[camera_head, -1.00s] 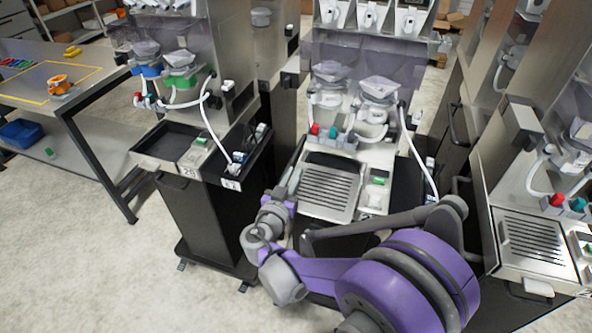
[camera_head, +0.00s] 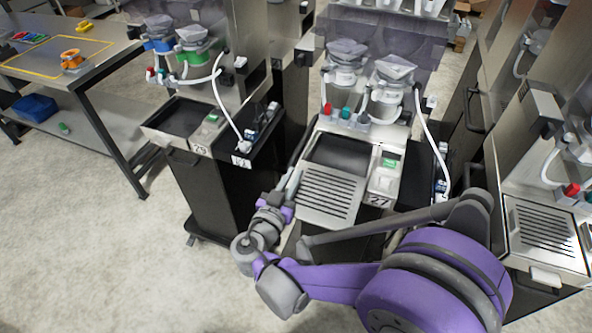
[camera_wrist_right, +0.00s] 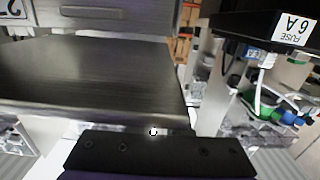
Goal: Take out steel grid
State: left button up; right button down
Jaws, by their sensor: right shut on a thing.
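The steel grid (camera_head: 328,193) is a slotted plate at the middle dispenser station, numbered 27. It sits off the dark tray recess (camera_head: 342,153), overlapping its near side and sticking out toward me. My right gripper (camera_head: 291,186) is at the grid's left edge and is shut on it; the fingertips are small and partly hidden by my wrist. In the right wrist view, a dark gripper part (camera_wrist_right: 160,155) lies along the bottom, close to a brushed steel surface. The slots do not show there. My left gripper is not in view.
Station 29 (camera_head: 200,150) stands left with an open black tray. Another station at right has its own slotted grid (camera_head: 543,229). White hoses (camera_head: 428,150) hang beside the middle station. A workbench (camera_head: 60,60) is at far left. The floor (camera_head: 90,260) at front left is clear.

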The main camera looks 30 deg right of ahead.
aim_at(287, 188)
jog(key=shift+v, duration=2.3)
jog(key=shift+f, duration=0.1)
